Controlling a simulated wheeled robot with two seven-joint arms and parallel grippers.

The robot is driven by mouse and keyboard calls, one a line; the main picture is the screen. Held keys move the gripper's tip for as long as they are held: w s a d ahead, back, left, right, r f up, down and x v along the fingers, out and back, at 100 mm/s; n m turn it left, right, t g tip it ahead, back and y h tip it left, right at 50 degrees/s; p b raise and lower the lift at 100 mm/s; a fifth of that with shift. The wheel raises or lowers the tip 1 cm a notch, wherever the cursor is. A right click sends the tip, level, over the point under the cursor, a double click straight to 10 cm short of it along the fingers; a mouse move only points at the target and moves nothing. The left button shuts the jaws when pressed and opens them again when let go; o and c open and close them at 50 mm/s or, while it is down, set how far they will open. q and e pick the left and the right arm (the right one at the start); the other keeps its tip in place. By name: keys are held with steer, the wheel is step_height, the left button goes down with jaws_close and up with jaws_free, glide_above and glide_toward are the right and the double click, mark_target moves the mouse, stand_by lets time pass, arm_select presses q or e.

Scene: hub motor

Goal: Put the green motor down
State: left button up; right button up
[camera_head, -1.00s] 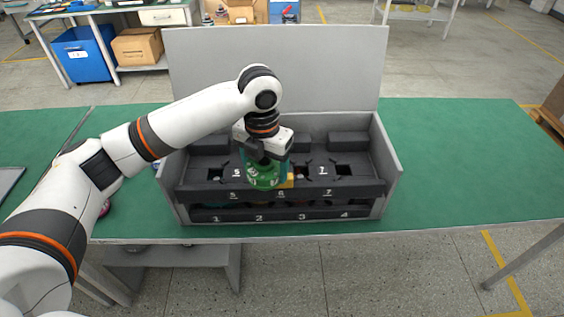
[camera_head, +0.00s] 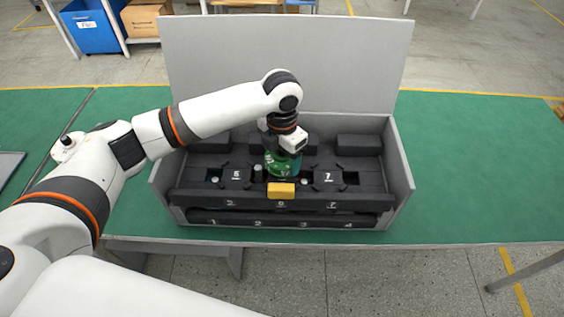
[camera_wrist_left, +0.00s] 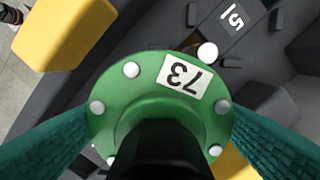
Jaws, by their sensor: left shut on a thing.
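The green motor (camera_head: 275,163) is over the upper tray of the grey box, between the blocks marked 5 and 7. In the left wrist view the green motor (camera_wrist_left: 135,65) shows its round flange with light bolt heads, a white label reading 73 and a dark shaft. My left gripper (camera_head: 283,160) is shut on it from above. Its teal fingers (camera_wrist_left: 160,130) lie on both sides of the flange in the left wrist view. The motor's underside is hidden, so I cannot tell whether it touches the tray. My right gripper is not in view.
The open box (camera_head: 404,180) stands on a green table (camera_head: 480,170), its lid upright behind. A yellow block (camera_head: 281,190) sits at the front of the tray before the motor. Black blocks marked 5 (camera_head: 236,176) and 7 (camera_head: 328,178) flank it. The table to the right is clear.

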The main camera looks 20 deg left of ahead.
mark_target(282, 166)
arm_select(q)
step_height(282, 166, down, 4)
steer(key=shift+r+p, duration=0.25)
steer(key=shift+p, duration=0.1)
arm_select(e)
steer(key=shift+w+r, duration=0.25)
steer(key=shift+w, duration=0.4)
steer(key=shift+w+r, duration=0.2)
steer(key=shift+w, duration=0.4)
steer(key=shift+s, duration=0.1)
arm_select(q)
steer(key=shift+f, duration=0.15)
steer(key=o, duration=1.5)
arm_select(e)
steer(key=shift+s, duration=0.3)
arm_select(q)
step_height(282, 166, up, 11)
steer(key=b, duration=0.2)
steer(key=shift+b, duration=0.35)
steer(key=shift+r, duration=0.6)
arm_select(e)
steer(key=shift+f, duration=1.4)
